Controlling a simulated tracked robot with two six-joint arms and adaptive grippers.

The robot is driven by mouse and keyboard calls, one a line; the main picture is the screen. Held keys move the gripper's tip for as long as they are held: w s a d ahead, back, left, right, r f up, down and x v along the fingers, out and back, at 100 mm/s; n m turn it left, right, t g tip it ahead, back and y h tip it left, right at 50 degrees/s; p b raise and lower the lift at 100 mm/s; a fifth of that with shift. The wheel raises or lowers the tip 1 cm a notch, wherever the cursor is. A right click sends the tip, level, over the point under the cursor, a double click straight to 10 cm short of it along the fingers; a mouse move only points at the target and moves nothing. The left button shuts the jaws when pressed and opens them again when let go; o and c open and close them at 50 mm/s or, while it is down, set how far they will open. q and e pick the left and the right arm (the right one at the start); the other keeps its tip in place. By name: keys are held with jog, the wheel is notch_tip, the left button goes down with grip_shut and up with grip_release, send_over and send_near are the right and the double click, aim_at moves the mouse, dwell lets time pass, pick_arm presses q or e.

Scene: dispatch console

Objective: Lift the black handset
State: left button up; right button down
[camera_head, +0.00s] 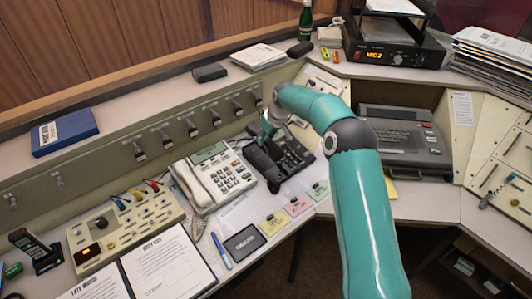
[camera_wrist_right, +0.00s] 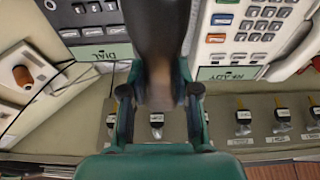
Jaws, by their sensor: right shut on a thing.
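The black handset (camera_head: 263,166) is at the left side of the black desk phone (camera_head: 292,152) in the head view. My right gripper (camera_head: 267,128) reaches down to it from above, partly hidden by my own wrist. In the right wrist view the handset (camera_wrist_right: 160,28) runs between the two fingers of the gripper (camera_wrist_right: 160,95), which is shut on it. I cannot tell whether the handset touches its cradle. My left gripper is not in view.
A white phone (camera_head: 213,178) with its own handset stands just left of the black phone. A row of hanging plugs (camera_head: 192,129) lines the panel behind. A grey keyboard machine (camera_head: 403,138) is to the right. Coloured cards (camera_head: 298,205) lie in front.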

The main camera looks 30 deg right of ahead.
notch_tip(320, 180, up, 16)
jog(key=p, duration=0.5)
jog(key=shift+p, duration=0.4)
jog(key=shift+f, duration=0.1)
